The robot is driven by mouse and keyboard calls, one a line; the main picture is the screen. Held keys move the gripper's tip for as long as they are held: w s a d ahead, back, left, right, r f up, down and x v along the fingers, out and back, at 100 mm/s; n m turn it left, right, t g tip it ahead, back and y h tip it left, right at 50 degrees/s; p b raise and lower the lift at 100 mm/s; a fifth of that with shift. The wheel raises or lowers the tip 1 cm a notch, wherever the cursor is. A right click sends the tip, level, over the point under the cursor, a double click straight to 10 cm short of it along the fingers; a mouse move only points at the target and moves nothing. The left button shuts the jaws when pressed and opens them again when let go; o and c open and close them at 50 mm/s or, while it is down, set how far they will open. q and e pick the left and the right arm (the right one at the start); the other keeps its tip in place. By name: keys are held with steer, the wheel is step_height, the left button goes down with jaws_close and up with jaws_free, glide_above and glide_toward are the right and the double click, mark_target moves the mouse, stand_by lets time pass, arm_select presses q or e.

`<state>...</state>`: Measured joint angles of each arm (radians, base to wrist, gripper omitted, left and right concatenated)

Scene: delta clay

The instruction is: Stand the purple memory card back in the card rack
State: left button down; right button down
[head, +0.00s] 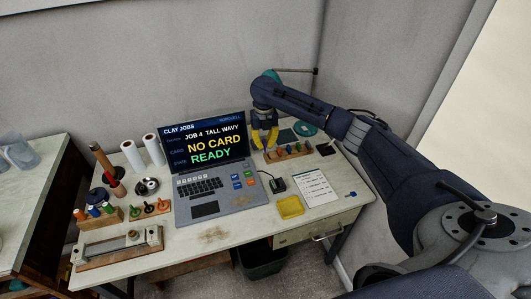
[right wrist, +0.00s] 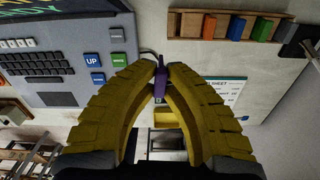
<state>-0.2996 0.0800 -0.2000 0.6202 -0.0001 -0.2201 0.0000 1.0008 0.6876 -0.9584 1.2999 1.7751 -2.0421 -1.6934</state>
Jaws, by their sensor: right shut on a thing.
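My right gripper (head: 264,138) hangs above the back right of the desk, beside the laptop's screen. In the right wrist view its yellow fingers (right wrist: 160,68) are shut on the purple memory card (right wrist: 159,86), which sits between the fingertips. The card is hard to make out in the head view. The wooden card rack (head: 289,153) stands on the desk just right of and below the gripper. In the right wrist view the rack (right wrist: 220,44) lies at the top right, apart from the held card, with several coloured cards standing in it. My left gripper is not in view.
The laptop (head: 208,165) reads "NO CARD READY". A dark card reader (head: 279,185), a yellow tray (head: 290,207) and a printed sheet (head: 318,188) lie in front of the rack. Clay tools crowd the desk's left side.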

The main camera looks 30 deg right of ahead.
steer(key=w+d+f, duration=0.2)
steer(key=d, duration=0.1)
steer(key=shift+w+d+f, duration=0.1)
steer(key=shift+w+f, duration=0.05)
steer(key=shift+w, duration=0.15)
steer(key=shift+n, duration=0.6)
steer(key=shift+w+d+f, duration=0.1)
steer(key=shift+d+f, duration=0.1)
steer(key=shift+f, duration=1)
steer(key=shift+w+d+f, duration=0.1)
steer(key=shift+d+f, duration=0.05)
steer(key=shift+f, duration=1.05)
steer(key=shift+s+f, duration=0.1)
steer(key=shift+f, duration=0.85)
steer(key=c, duration=1)
jaws_free()
